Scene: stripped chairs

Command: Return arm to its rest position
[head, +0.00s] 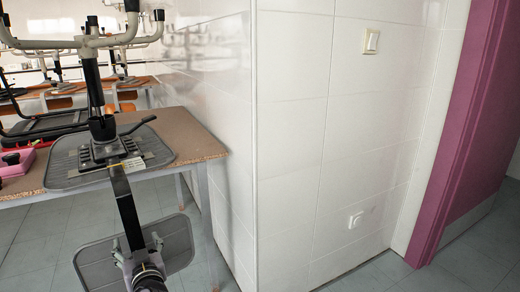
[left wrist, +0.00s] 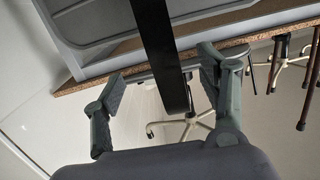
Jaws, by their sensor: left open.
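My left gripper (head: 137,248) is low in the head view, in front of the table's near edge. Its fingers are spread on either side of a black bar (head: 123,200) that slopes down from an upturned chair. In the left wrist view the open left gripper (left wrist: 160,74) has its two fingers apart, with the bar (left wrist: 160,40) crossing the gap between them. I cannot tell if the bar touches either finger. A grey backrest panel (head: 181,236) lies around the gripper in the head view. My right gripper is not in view.
The chair's grey seat (head: 66,172) lies on the brown table (head: 193,130), with its white legs (head: 42,43) upward. A pink box (head: 16,164) is at the left. A white tiled wall (head: 290,150) and purple door frame (head: 462,130) stand right. Floor (head: 465,268) shows at lower right.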

